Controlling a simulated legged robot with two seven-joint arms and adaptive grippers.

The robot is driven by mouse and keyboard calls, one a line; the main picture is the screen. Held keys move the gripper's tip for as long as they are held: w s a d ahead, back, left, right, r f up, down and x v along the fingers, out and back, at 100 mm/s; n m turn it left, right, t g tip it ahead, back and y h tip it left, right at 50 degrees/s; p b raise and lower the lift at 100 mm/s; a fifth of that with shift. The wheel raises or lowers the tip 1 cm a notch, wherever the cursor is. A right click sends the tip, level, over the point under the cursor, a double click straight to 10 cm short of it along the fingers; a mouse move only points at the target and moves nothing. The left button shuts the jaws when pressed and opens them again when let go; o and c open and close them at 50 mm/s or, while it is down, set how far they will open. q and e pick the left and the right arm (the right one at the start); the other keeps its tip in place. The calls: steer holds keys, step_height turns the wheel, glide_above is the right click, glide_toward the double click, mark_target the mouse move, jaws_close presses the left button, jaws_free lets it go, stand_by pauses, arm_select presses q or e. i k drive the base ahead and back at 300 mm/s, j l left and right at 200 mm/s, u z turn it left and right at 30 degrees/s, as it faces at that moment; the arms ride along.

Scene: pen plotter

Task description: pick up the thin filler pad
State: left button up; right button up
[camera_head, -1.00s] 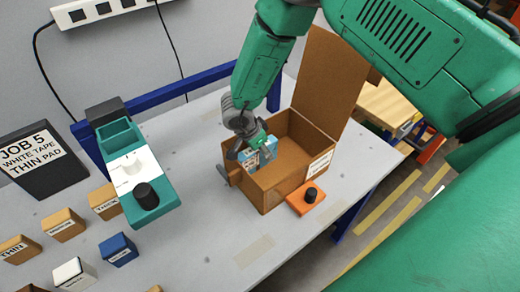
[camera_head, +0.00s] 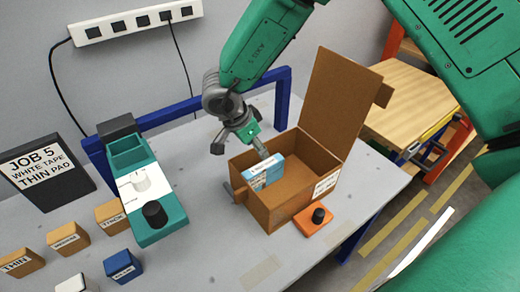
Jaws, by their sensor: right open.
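The thin filler pad is the orange-tan block labelled THIN (camera_head: 22,264) at the lower left of the table, leftmost in a row with the MEDIUM block (camera_head: 68,239) and the THICK block (camera_head: 110,216). My right gripper (camera_head: 240,146) is open and empty above the near left side of the open cardboard box (camera_head: 282,205), far to the right of the thin pad. A blue and white carton (camera_head: 266,173) stands in the box just below the gripper. My left gripper is not in view.
A job sign (camera_head: 45,172) reads white tape, thin pad. A teal device with a black knob (camera_head: 150,195) stands between the blocks and the box. White (camera_head: 72,284) and blue (camera_head: 123,266) blocks sit in front. An orange base with a black knob (camera_head: 314,220) is beside the box.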

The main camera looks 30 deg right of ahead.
mark_target(21, 263)
steer(key=k, duration=1)
